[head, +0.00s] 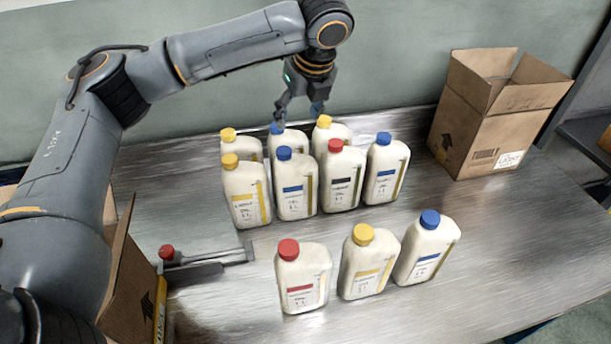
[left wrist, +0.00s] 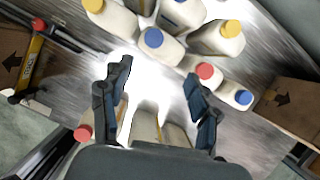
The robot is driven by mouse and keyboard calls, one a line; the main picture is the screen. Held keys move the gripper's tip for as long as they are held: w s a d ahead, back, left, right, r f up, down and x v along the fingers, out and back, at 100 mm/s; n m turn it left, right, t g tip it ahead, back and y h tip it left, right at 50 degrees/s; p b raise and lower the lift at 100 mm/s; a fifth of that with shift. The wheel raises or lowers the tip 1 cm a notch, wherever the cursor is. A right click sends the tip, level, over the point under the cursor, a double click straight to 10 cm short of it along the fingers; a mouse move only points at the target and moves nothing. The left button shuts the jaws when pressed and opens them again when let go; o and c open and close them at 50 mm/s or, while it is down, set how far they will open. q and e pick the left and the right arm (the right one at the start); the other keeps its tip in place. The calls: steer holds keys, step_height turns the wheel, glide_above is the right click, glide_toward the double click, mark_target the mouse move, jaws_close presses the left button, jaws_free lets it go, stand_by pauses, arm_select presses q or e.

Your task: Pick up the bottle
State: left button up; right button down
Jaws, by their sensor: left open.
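White bottles with coloured caps stand in rows on the metal table (head: 520,225). I see no bottle gripped. My right gripper is in neither view.
A middle row includes a red-capped bottle (head: 342,180). Another red-capped bottle (head: 303,283) stands in front. An open cardboard box (head: 490,125) stands at the back right, another (head: 130,275) at the left. A red-tipped tool (head: 205,262) lies between. The table's right side is clear.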

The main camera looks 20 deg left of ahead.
arm_select(q)
glide_toward(284, 150)
steer(key=x, duration=0.1)
steer(key=p+x, duration=0.1)
steer(key=x, duration=0.1)
steer(key=shift+w+d+f, duration=0.25)
steer(key=shift+d+f, duration=0.05)
steer(key=shift+f, duration=0.1)
steer(key=shift+a+f+p, duration=0.2)
steer(key=shift+f+p, duration=0.1)
steer(key=shift+p, duration=0.1)
steer(key=x, duration=0.1)
steer(key=p+x, duration=0.1)
steer(key=x, duration=0.1)
steer(key=shift+s+a+f, duration=0.1)
steer(key=shift+a+f, duration=0.1)
steer(key=shift+a, duration=0.2)
steer(key=shift+f, duration=0.35)
steer(key=c, duration=1.2)
steer(key=shift+r, duration=0.15)
jaws_close()
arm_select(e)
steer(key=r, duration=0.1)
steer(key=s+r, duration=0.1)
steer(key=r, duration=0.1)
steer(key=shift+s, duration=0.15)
